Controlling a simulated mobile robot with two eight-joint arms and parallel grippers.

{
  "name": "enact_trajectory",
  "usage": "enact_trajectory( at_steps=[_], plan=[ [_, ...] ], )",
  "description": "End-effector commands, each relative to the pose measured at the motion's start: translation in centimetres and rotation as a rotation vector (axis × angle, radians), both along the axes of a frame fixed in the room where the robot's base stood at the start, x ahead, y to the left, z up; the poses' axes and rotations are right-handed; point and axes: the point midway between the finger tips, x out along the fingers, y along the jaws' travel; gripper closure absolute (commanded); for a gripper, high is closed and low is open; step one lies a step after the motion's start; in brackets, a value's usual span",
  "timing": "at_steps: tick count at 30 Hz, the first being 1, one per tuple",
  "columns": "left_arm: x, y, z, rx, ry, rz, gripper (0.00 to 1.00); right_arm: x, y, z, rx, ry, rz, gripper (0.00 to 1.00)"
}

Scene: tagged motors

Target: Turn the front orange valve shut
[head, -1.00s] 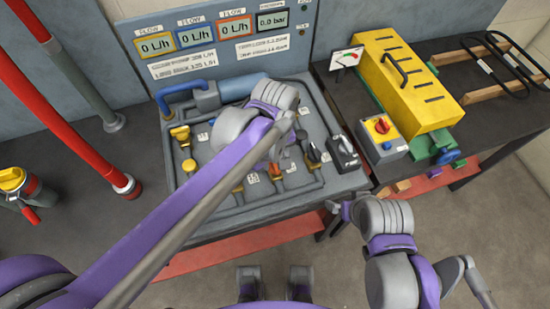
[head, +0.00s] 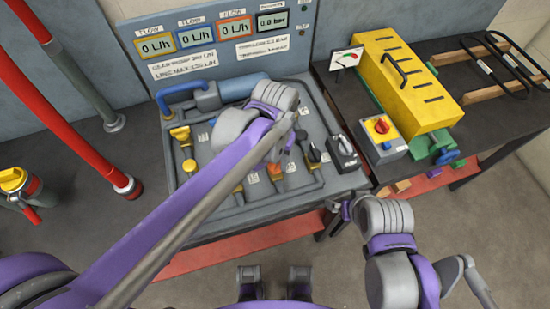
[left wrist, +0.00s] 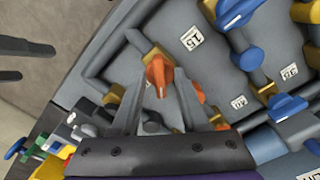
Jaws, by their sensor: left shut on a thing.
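The front orange valve (left wrist: 160,72) shows in the left wrist view, with its orange handle between the two grey fingers of my left gripper (left wrist: 160,88). The gripper is shut on this handle. In the head view an orange handle (head: 291,167) shows just beside my left arm, which hides the left fingertips and part of the panel. A second orange part (left wrist: 199,92) shows partly behind the right finger in the left wrist view. My right gripper (head: 342,210) is small and dark in front of the bench, away from the valves; its jaws are unclear.
Blue valves (left wrist: 238,12) stand beside the orange one. Yellow valves (head: 181,133) are at the panel's left. A control box (head: 383,138) and yellow block (head: 405,80) stand on the right bench. The floor in front is clear.

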Motion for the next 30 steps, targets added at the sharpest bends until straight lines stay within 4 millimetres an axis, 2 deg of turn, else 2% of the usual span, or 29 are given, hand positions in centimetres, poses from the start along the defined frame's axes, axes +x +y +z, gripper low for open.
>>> enact_trajectory(
  at_steps=[18, 30],
  plan=[
    [0.02, -0.01, 0.02, 0.000, 0.000, -0.576, 1.00, 0.02, 0.00, 0.08, 0.000, 0.000, 0.000, 0.03],
    [0.02, -0.01, 0.02, 0.000, 0.000, -0.839, 1.00, 0.01, 0.00, 0.05, 0.000, 0.000, 0.000, 0.03]
  ],
)
